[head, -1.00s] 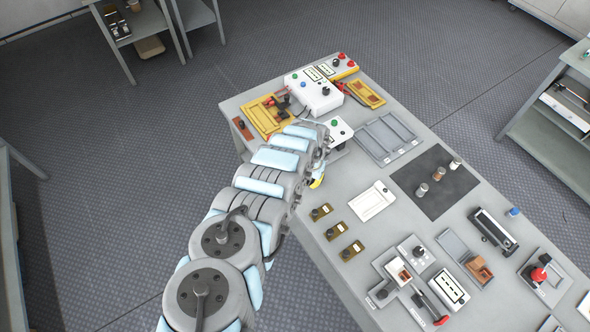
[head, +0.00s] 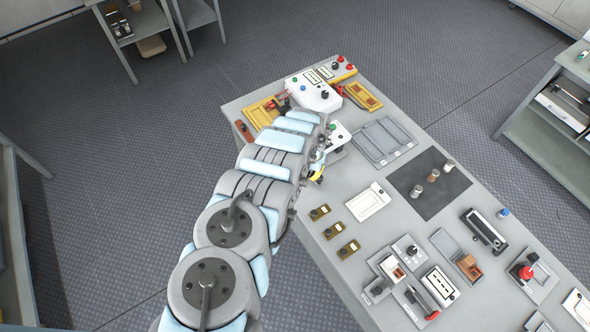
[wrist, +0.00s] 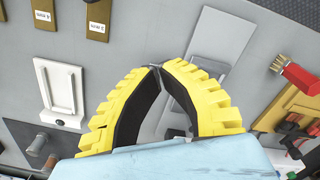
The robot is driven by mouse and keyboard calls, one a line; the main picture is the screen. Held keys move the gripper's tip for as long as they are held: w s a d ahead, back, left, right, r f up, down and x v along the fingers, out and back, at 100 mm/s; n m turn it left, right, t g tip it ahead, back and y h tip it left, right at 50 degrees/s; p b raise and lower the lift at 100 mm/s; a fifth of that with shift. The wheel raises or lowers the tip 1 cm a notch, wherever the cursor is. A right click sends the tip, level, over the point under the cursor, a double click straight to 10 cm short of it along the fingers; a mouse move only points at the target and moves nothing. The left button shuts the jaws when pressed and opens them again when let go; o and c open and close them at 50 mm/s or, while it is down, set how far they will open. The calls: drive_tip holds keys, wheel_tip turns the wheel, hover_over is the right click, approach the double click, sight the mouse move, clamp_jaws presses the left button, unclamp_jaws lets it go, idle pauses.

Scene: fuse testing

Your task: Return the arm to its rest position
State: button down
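My arm (head: 267,165) reaches from the bottom of the head view up over the left edge of the grey table (head: 318,225). In the wrist view my gripper (wrist: 155,67) has two curved yellow fingers with dark inner pads. Their tips meet, and I see nothing held between them. In the head view only a bit of yellow gripper (head: 318,172) shows beside the arm's end; its fingertips cannot be made out there. The wrist view shows the fingers over the table, in front of a grey tray (wrist: 215,45).
A white tester box (head: 314,92) and yellow trays (head: 363,96) stand at the table's far end. A black mat (head: 432,205) carries several small cylinders. A white tray (head: 367,202) and labelled brown plates (head: 348,250) lie near the arm.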

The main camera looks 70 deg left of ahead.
drive_tip(key=shift+r, duration=0.55)
drive_tip(key=shift+w, duration=0.1)
